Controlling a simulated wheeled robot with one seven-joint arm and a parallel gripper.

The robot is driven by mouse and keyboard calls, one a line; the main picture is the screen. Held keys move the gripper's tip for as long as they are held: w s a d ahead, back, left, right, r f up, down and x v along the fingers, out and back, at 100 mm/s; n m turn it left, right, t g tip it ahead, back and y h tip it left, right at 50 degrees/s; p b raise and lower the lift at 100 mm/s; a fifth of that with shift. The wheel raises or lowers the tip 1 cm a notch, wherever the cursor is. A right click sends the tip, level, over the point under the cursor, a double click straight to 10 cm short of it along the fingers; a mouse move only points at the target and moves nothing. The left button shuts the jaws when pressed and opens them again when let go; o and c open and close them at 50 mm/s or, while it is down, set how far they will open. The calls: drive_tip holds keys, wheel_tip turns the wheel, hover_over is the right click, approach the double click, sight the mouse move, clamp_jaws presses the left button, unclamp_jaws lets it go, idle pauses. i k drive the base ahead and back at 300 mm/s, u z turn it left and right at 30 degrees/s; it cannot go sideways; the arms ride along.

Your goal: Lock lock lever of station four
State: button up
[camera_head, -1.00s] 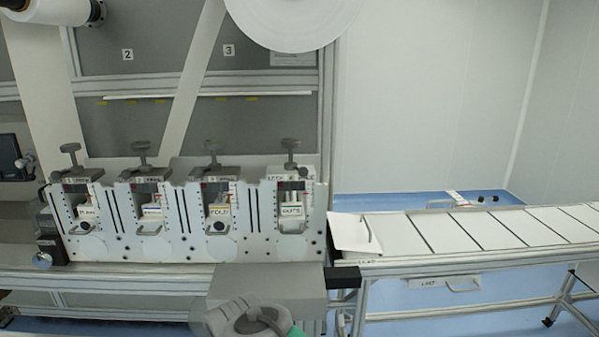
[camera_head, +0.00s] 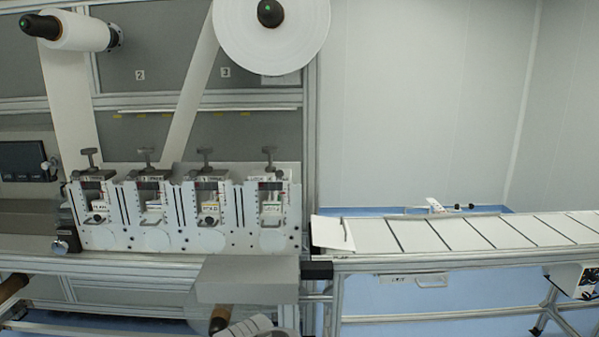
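Several stations stand in a row on the converter's front plate (camera_head: 185,240). The rightmost station (camera_head: 271,205), which I take as station four, has a labelled block (camera_head: 271,211) in its window. Its grey T-shaped lever (camera_head: 269,157) stands up on top. The lever of the station to its left (camera_head: 205,157) looks alike. Whether any lever is locked is too small to tell. My gripper's fingers are not visible.
A grey box (camera_head: 245,279) juts out below the rightmost station. A conveyor (camera_head: 470,235) runs off to the right. A large white roll (camera_head: 271,35) hangs above, and a smaller roll (camera_head: 75,30) is at upper left. A screen (camera_head: 22,160) stands at far left.

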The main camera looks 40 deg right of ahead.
sight(279, 173)
drive_tip(key=z, duration=0.3)
drive_tip(key=i, duration=1.05)
drive_tip(key=u, duration=0.4)
